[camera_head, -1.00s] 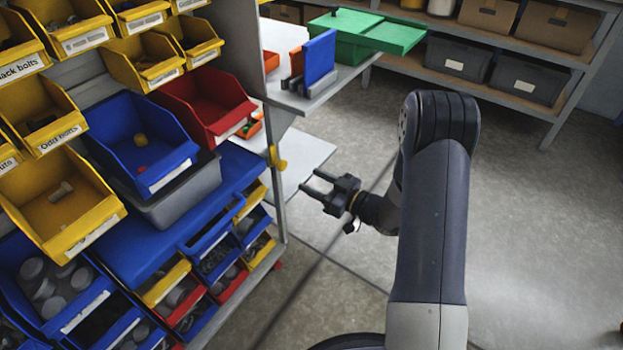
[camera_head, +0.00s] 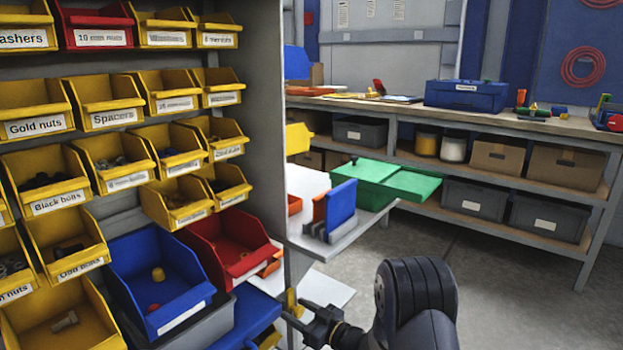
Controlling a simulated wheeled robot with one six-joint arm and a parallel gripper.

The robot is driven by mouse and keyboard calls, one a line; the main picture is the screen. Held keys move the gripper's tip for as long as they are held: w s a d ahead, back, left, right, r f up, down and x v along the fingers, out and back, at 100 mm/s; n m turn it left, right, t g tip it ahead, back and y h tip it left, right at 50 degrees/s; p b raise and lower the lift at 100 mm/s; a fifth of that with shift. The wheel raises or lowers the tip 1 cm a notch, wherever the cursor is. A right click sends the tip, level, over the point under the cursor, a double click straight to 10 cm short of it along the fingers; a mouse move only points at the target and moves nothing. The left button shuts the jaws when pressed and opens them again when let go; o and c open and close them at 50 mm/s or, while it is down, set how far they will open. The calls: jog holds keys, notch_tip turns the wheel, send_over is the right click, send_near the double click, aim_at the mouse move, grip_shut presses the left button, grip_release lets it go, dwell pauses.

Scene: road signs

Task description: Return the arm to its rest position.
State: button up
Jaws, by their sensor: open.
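My arm (camera_head: 415,300) rises from the bottom of the head view, bent at a thick dark joint. My gripper (camera_head: 293,312) is at the lower centre, left of that joint, pointing left. Its two fingers are apart, with nothing seen between them. The lower part of the arm is cut off by the frame.
Yellow bins (camera_head: 128,172) fill the rack at left, with a blue bin (camera_head: 160,280) and a red bin (camera_head: 225,245) below. A grey shelf (camera_head: 335,240) holds blue and orange plates (camera_head: 335,205) and a green box (camera_head: 375,185). A workbench (camera_head: 560,130) stands behind. Floor (camera_head: 500,270) is clear at right.

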dwell(0.4)
jog(key=p+v, duration=0.2)
jog(key=v, duration=0.8)
jog(key=b+x, duration=0.2)
jog(key=x, duration=0.7)
jog(key=shift+w+a+f, duration=0.1)
jog(key=shift+w+a, duration=0.05)
jog(key=shift+a, duration=0.15)
jog(key=shift+w+a+n, duration=0.15)
jog(key=shift+w+n, duration=0.05)
jog(key=shift+n, duration=0.1)
jog(key=n+b, duration=0.2)
jog(key=n, duration=0.3)
jog(key=n+b, duration=0.1)
jog(key=n, duration=0.4)
jog(key=shift+b, duration=0.3)
